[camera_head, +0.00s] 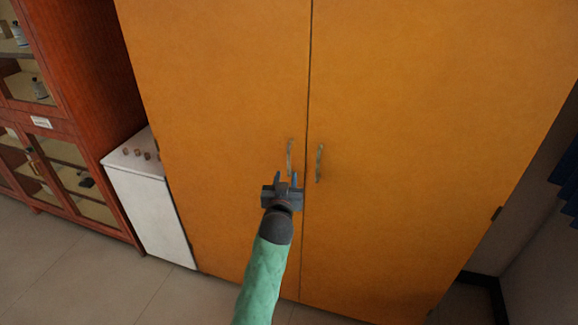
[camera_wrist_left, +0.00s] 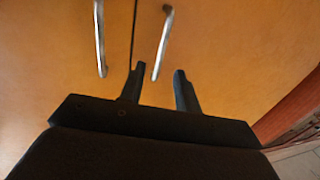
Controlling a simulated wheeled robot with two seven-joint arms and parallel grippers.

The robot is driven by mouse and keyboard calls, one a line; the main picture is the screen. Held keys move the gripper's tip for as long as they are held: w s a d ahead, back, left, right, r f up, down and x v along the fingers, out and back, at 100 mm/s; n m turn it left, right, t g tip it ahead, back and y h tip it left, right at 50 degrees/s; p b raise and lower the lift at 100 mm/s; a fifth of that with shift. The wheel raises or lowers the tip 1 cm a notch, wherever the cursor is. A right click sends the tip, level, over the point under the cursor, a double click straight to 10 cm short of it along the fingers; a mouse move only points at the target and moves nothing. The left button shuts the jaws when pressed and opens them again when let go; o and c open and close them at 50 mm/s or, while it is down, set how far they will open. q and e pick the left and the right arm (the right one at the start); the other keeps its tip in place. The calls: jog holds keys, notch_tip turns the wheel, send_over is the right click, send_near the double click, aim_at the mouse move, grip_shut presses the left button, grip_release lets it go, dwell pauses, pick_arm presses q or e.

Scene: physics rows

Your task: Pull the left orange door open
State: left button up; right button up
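The left orange door (camera_head: 220,100) is shut, flush with the right orange door (camera_head: 420,110) along a thin vertical seam. Its slim metal handle (camera_head: 290,155) stands just left of the seam. My left gripper (camera_head: 286,178) is open, just below this handle, its two fingers pointing at the door. The left wrist view looks turned over, with the left door on its right side. There the left door's handle (camera_wrist_left: 163,42) ends between the open fingers (camera_wrist_left: 159,80) in the picture. I cannot tell how deep the gap is. My right gripper is not in view.
The right door's handle (camera_head: 319,162) is close by, across the seam; it also shows in the left wrist view (camera_wrist_left: 99,40). A white cabinet (camera_head: 150,205) with knobs stands against the left side. A red glass-fronted cabinet (camera_head: 85,80) is further left. Tiled floor (camera_head: 70,275) is clear in front.

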aim_at(289, 163)
pick_arm(q)
jog(key=w+p, duration=0.1)
jog(key=w, duration=0.3)
jog(key=shift+w+d+r+p, duration=0.15)
jog(key=shift+w+p, duration=0.1)
jog(key=shift+p, duration=0.15)
jog(key=shift+w+d+f, duration=0.15)
jog(key=shift+w+f, duration=0.05)
jog(key=shift+w, duration=0.7)
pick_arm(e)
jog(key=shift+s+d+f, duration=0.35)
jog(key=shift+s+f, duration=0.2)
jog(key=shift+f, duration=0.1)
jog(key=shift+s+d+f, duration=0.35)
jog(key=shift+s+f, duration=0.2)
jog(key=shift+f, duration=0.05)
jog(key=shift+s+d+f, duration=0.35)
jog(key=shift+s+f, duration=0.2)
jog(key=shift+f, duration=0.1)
pick_arm(q)
jog(key=shift+c, duration=0.4)
grip_shut()
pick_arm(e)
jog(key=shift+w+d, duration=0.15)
